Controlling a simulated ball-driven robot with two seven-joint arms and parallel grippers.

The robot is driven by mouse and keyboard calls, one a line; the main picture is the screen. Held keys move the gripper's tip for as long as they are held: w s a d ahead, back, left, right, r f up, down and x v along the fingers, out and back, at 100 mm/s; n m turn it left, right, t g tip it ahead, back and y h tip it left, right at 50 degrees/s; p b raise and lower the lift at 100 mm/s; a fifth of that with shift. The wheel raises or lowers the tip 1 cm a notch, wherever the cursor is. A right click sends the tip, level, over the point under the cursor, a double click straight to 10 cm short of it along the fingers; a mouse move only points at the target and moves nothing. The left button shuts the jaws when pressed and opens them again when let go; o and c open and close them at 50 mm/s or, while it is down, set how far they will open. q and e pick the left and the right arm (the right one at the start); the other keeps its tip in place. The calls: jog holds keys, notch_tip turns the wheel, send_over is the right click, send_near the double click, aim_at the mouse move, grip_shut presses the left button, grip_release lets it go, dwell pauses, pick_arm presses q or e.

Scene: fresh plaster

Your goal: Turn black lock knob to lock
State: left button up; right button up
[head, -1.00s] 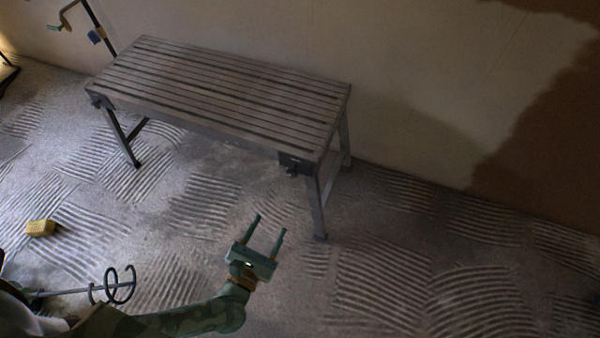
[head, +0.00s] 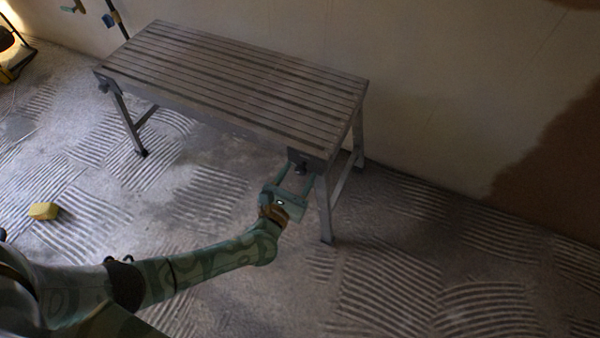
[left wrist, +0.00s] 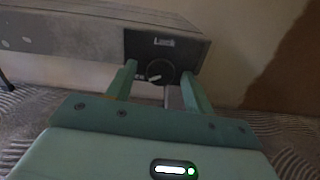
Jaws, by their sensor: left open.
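The black lock knob (left wrist: 159,71) sits on a dark plate (left wrist: 163,48) marked "Lock" at the end of the bench's front rail. A pale line crosses the knob's face at a slant. In the head view the knob (head: 301,168) is small and dark under the bench's right front corner. My left gripper (head: 297,173) is open, its fingers pointing at the plate. In the left wrist view the fingers (left wrist: 159,78) stand on either side of the knob; I cannot tell whether they touch it. My right gripper is not in view.
The slatted workbench (head: 230,85) stands against the plaster wall (head: 440,90). Its right front leg (head: 325,208) is close to the right of my left gripper. A yellow sponge-like block (head: 44,211) lies on the ridged floor (head: 420,270) at left, where there is free room.

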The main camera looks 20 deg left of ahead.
pick_arm(q)
jog(key=shift+w, duration=0.4)
jog(key=c, duration=1)
